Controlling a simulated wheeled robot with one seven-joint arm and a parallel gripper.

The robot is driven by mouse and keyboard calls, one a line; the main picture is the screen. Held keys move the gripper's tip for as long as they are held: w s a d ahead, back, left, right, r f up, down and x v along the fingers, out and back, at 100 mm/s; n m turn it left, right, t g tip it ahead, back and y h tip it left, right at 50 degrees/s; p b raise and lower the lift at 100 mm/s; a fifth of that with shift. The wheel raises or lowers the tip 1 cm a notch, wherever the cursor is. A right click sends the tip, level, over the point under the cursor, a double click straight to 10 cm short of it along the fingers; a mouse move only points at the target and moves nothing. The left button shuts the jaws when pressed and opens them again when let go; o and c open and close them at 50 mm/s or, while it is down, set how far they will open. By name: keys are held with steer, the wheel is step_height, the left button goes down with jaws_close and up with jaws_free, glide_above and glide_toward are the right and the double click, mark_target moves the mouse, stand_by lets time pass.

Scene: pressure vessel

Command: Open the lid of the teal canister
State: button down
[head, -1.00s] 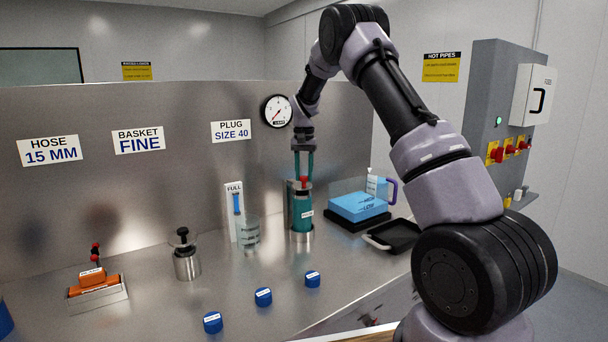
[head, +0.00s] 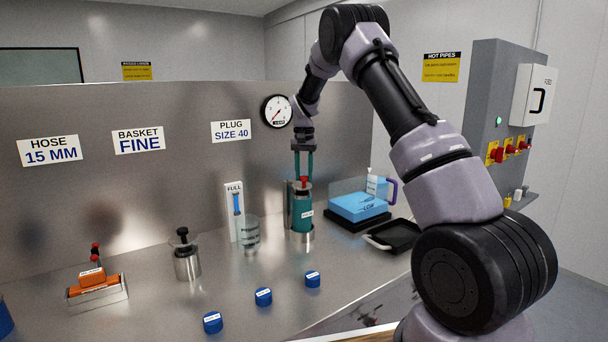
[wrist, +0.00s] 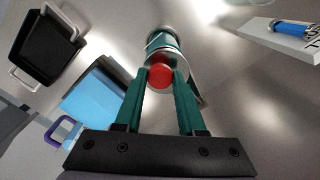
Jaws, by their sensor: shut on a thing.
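The teal canister (head: 302,214) stands upright in a metal base on the steel counter, with a small white label on its front. Its grey metal lid (head: 301,187) is on top, with a red knob (head: 304,180) in the middle. My gripper (head: 304,177) points straight down from above, its teal fingers at the knob. In the wrist view the red knob (wrist: 160,77) sits between the fingertips, and the canister's teal side (wrist: 163,41) shows beyond. My gripper is shut on the red knob. The fingers hide part of the lid.
A blue-filled clear tub (head: 358,205) and a black tray (head: 394,235) stand to the right. A clear beaker (head: 249,236) and a FULL gauge (head: 234,212) stand to the left. Blue caps (head: 263,296) lie in front. A steel wall with a dial (head: 278,111) is behind.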

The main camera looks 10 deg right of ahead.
mark_target(294, 182)
steer(key=shift+w+r, duration=0.1)
steer(key=shift+r, duration=0.2)
stand_by(0.4)
steer(key=shift+w+a+r, duration=0.15)
steer(key=shift+w+r, duration=0.15)
steer(key=shift+r, duration=0.15)
steer(key=shift+w+a+r, duration=0.15)
steer(key=shift+w+r, duration=0.1)
steer(key=shift+r, duration=0.2)
steer(key=w+r, duration=0.1)
steer(key=w+a, duration=0.1)
steer(key=w+a+r, duration=0.1)
steer(key=w, duration=0.1)
steer(key=shift+r, duration=0.35)
steer(key=w+a, duration=0.3)
steer(key=w, duration=0.4)
steer(key=shift+w+a, duration=0.15)
steer(key=shift+a, duration=0.05)
steer(key=shift+w, duration=0.1)
steer(key=c, duration=0.5)
jaws_free()
steer(key=shift+a, duration=0.15)
steer(key=shift+d, duration=0.35)
